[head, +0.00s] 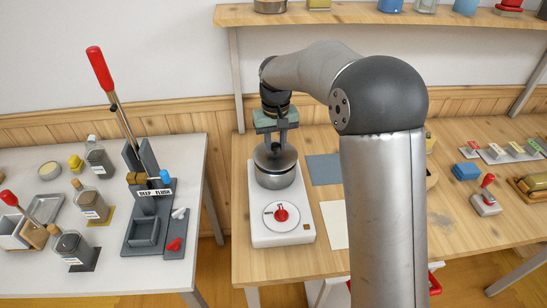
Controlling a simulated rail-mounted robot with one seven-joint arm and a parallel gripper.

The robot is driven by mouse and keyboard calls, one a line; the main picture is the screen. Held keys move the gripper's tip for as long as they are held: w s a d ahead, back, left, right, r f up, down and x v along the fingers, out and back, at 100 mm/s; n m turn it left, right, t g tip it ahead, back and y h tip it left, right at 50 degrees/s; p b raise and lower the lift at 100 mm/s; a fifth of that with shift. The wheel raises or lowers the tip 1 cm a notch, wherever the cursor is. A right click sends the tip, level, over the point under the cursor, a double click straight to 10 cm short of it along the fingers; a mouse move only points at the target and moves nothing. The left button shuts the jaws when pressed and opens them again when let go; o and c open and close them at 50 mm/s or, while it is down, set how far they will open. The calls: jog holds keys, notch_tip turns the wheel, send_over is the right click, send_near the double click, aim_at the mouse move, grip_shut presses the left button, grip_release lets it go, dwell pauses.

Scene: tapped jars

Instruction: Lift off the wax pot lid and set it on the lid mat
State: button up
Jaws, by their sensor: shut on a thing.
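The wax pot (276,180) is a round metal pot on a white heater base with a red dial. Its dark grey lid (263,158) is at the pot's top; I cannot tell if there is a gap under it. My gripper (277,143) points down over the pot and is shut on the lid, at its middle. The grip itself is small and partly hidden. A flat grey-blue mat (323,169), which looks like the lid mat, lies bare on the wooden table just right of the pot. My arm hides the area further right.
A cream sheet (335,226) lies in front of the mat, partly behind my arm. A white table (110,275) at left carries bottles and a red-handled press (138,160). A blue block (466,172) and a red-knobbed stamp (486,200) stand at right. A shelf (400,17) runs above.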

aim_at(276, 145)
jog(key=shift+r+p, duration=1.75)
jog(key=shift+r, duration=0.8)
jog(key=shift+f, duration=0.15)
